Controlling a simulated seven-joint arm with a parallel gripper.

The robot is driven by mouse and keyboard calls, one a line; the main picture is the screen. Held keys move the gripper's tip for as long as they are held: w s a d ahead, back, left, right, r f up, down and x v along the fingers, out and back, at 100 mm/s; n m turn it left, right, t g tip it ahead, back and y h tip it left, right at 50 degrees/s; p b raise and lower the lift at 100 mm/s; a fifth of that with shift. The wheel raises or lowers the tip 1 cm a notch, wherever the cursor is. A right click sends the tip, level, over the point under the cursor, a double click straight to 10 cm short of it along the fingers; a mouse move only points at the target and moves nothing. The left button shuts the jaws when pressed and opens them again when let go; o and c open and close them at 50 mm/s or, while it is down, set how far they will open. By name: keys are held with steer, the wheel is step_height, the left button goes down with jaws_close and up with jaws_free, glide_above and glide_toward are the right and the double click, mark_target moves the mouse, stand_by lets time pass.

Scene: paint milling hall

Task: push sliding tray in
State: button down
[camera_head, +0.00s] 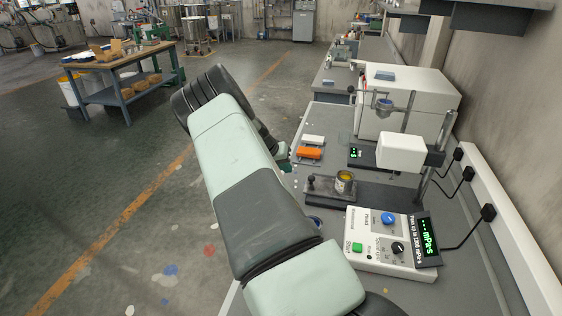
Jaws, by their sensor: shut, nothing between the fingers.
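The sliding tray (325,189) is a dark, flat plate on the grey bench. A black knob (311,181) stands up at its left end. My pale green and grey arm crosses the middle of the view, left of the tray. My gripper's fingers do not show; the arm hides that area. I cannot tell whether anything touches the knob.
A control box (385,239) with knobs and a green display stands in front of the tray. An orange block (309,153) and a white block (313,140) lie behind it. A large white machine (408,100) stands farther back. The wall is close on the right.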

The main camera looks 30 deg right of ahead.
mark_target(348, 181)
steer(key=x, duration=0.4)
steer(key=shift+s+d, duration=0.8)
steer(key=shift+d, duration=0.15)
steer(key=shift+s+d+f, duration=0.1)
steer(key=shift+s+d, duration=0.25)
steer(key=shift+d, duration=0.1)
steer(key=s+d, duration=1.1)
steer(key=shift+s+d, duration=0.1)
steer(key=shift+s+d, duration=0.1)
